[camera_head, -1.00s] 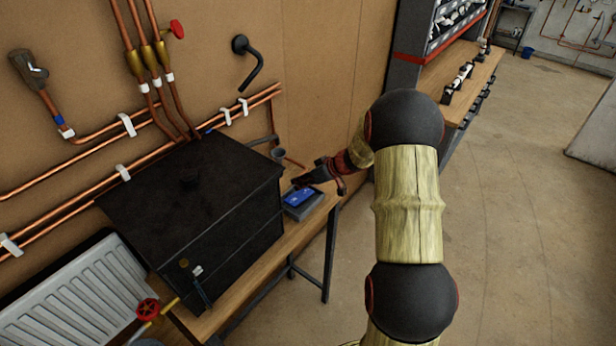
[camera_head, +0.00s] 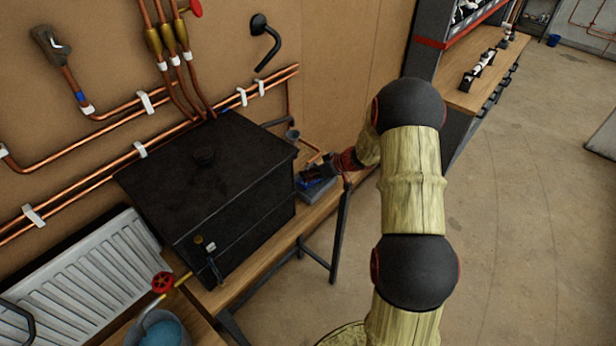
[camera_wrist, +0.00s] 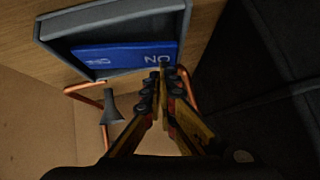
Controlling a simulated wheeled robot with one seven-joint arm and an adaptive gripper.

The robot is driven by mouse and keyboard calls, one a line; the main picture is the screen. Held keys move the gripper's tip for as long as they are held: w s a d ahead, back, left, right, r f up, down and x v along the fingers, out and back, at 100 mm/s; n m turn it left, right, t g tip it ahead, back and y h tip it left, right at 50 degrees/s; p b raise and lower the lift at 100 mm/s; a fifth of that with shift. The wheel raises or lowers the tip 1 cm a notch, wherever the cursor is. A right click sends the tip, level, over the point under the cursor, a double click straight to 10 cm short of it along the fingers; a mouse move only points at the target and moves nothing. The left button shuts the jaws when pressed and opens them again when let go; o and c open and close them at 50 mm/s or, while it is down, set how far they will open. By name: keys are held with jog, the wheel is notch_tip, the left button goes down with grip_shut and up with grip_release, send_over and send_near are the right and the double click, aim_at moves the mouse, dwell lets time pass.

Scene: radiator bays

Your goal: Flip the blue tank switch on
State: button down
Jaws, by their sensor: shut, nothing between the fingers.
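The blue switch (camera_wrist: 122,54) is a flat rocker in a grey housing (camera_wrist: 60,48). It carries white "ON" lettering, upside down in the wrist view, at its right end. In the head view the grey housing (camera_head: 317,192) sits on the wooden bench right of the black tank (camera_head: 215,180), and my gripper hides most of the blue. My gripper (camera_wrist: 163,75) is shut and empty, its fingertips at the "ON" end of the rocker. I cannot tell whether they touch it. In the head view my gripper (camera_head: 313,174) is over the housing.
The black tank stands close beside my gripper, also dark at the right of the wrist view (camera_wrist: 260,70). Copper pipes (camera_head: 220,101) run along the wall behind. A white radiator (camera_head: 90,275) and red valve wheel (camera_head: 163,282) are at lower left. Open floor (camera_head: 520,210) lies to the right.

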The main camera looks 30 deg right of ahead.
aim_at(302, 183)
jog(key=shift+s+a+f+n+t+h+b, duration=0.15)
jog(key=shift+a+f+n+t+h+b, duration=0.35)
jog(key=shift+b, duration=3.55)
jog(key=shift+s+a+f+n+t+h+b, duration=0.25)
jog(key=shift+h+b, duration=0.5)
jog(key=shift+b, duration=3.35)
jog(key=shift+a+f+n+t+h+b, duration=0.1)
jog(key=shift+a+f+n+h+b, duration=0.4)
jog(key=shift+b, duration=3.55)
jog(key=shift+d+r, duration=0.25)
jog(key=r, duration=0.1)
jog(key=r+p, duration=0.1)
jog(key=r, duration=0.1)
jog(key=r+p, duration=0.1)
jog(key=shift+a+r, duration=0.25)
jog(key=shift+a, duration=0.15)
jog(key=v, duration=0.9)
jog(key=shift+s, duration=0.45)
jog(key=shift+r, duration=0.15)
jog(key=shift+d+m+h, duration=0.1)
jog(key=shift+m+h, duration=0.15)
